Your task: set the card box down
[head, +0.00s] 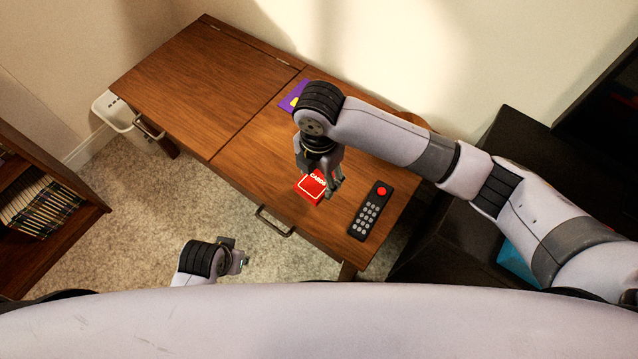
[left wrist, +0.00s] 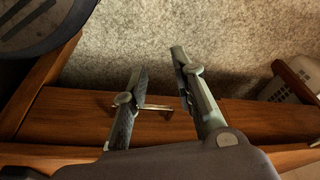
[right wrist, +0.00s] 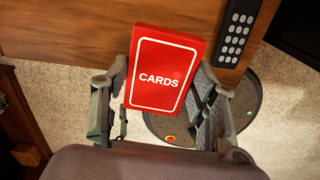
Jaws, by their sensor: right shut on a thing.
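The red card box (head: 311,187), marked CARDS with a white border, is between the fingers of my right gripper (head: 325,180), over the front part of the wooden table. In the right wrist view the card box (right wrist: 162,75) shows its broad face, with a finger of the right gripper (right wrist: 163,70) against each side. I cannot tell whether the box touches the tabletop. My left gripper (head: 240,258) is low, in front of the table and away from the box. In the left wrist view its fingers (left wrist: 160,62) are apart with nothing between them.
A black remote (head: 370,211) with a red button lies on the table (head: 190,85), right of the box. A purple item (head: 292,94) lies at the back, partly hidden by my right arm. The table's left part is clear. A bookshelf (head: 45,215) stands at left.

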